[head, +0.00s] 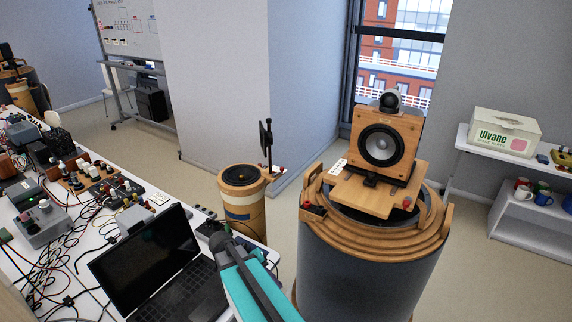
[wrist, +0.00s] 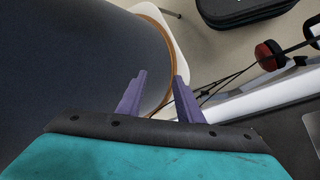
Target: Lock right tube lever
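The right tube (head: 365,275) is a large grey cylinder with stepped wooden rings on top, in the head view. A speaker in a wooden box (head: 385,140) stands on a wooden board over its opening. A dark block with a red knob (head: 308,206) sits on the left of the rim, and a small red piece (head: 407,203) on the right. I cannot tell which is the lever. In the wrist view, my gripper (wrist: 161,74) has two purple fingers apart with nothing between them. A dark curved surface with an orange edge (wrist: 165,45) lies beyond them.
A slimmer wooden tube (head: 243,210) with a black top stands left of the right tube. The bench at left holds an open laptop (head: 150,250), cables and instruments. A red knob on a black rod (wrist: 268,54) shows in the wrist view. A shelf (head: 520,225) stands at right.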

